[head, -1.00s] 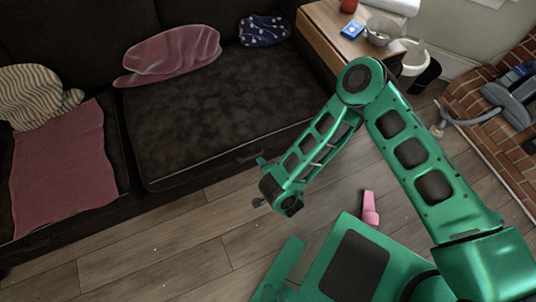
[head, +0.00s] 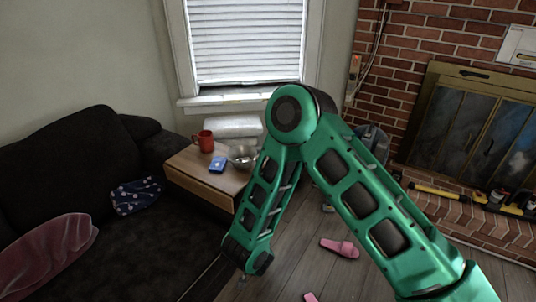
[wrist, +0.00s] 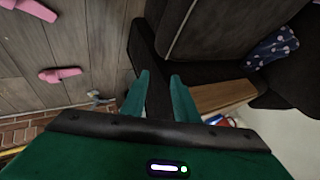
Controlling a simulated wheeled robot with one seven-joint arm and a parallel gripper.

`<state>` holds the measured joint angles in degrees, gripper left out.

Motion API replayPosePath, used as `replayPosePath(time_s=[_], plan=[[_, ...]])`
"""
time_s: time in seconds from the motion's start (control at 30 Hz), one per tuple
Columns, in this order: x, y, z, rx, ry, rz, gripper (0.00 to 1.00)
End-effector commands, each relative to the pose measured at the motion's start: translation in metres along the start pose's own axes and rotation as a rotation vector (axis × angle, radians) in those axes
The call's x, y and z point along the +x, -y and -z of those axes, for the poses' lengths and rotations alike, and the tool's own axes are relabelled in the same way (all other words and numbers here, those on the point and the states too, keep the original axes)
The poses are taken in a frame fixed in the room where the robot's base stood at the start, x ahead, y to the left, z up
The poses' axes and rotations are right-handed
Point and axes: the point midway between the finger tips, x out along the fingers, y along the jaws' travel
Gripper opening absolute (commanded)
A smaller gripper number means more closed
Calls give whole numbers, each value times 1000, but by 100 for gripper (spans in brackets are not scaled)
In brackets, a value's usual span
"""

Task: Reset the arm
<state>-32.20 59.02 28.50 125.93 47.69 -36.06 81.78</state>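My green arm is folded in the head view, with its elbow high and its forearm hanging down to the left. My gripper (wrist: 160,76) shows in the wrist view with two green fingers apart and nothing held between them. Beyond the fingers are the dark sofa and the wooden side of the small table. In the head view the fingers cannot be made out at the forearm's lower end, in front of the sofa and floor.
A black sofa (head: 67,159) stands at left. A wooden side table (head: 207,175) holds a red mug (head: 204,141), blue box (head: 217,164) and metal bowl (head: 242,156). A pink slipper (head: 340,247) lies on open floor. A brick fireplace (head: 475,128) is at right.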

Motion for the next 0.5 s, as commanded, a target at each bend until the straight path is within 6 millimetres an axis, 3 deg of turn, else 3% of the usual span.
replayPosePath(time_s=[0.03, 0.2, 0.37, 0.5], plan=[[-7, -5, 32, -9, -28, -31, 28], [-36, -39, 120, -48, -83, -168, 28], [-76, -78, 192, -68, -108, -298, 28], [-120, -116, 243, -71, -107, -408, 28]])
